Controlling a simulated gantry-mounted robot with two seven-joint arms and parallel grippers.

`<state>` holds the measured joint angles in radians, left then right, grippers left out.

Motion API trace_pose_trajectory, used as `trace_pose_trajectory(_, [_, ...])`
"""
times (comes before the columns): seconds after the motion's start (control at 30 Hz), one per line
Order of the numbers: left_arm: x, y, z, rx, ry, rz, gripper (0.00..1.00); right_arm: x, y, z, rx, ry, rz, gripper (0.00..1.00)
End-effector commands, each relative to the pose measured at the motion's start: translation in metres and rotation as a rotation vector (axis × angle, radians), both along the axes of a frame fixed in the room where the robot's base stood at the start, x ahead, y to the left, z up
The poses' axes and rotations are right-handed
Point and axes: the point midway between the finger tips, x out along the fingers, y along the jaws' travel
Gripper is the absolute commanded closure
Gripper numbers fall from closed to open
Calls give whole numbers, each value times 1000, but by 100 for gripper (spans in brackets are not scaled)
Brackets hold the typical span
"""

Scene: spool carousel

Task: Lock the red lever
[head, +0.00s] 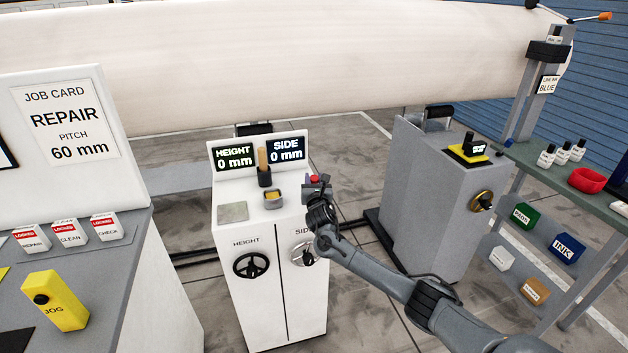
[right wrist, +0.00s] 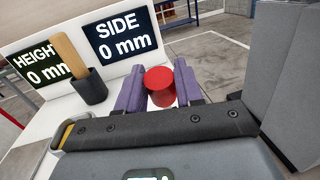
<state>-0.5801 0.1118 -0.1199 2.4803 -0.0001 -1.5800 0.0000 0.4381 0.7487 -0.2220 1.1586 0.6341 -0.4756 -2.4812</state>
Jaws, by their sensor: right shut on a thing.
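The red lever shows as a round red knob (head: 314,180) at the right edge of the white cabinet's top. In the right wrist view the red knob (right wrist: 160,86) sits between the two purple fingers of my right gripper (right wrist: 160,92). My right gripper (head: 317,183) is shut on this knob, its arm coming up from the lower right. The lever's shaft and base are hidden by the gripper, so its lock position cannot be told. My left gripper is not in view.
The white cabinet (head: 228,285) carries HEIGHT and SIDE displays, both reading 0 mm, a wooden-handled tool (head: 263,160) in a black holder and two dials. A grey cabinet (head: 415,205) stands to the right. A long white body (head: 280,60) spans behind.

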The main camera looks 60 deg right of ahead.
Motion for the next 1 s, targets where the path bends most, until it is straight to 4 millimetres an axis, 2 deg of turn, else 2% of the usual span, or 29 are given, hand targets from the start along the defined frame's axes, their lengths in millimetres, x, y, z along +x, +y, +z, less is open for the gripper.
trace_pose_trajectory(0.33, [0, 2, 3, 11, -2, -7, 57, -3, 2, -1, -34, -39, 1, 100])
trace_pose_trajectory(0.37, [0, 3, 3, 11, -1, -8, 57, -3, 2, -1, -34, -40, 1, 63])
trace_pose_trajectory(0.5, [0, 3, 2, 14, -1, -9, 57, -3, 2, -1, -34, -40, 0, 43])
trace_pose_trajectory(0.83, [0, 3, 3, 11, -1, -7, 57, -4, 4, -1, -34, -38, 1, 43])
trace_pose_trajectory(1.0, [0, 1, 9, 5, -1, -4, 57, -13, 15, -1, -35, -35, 2, 43])
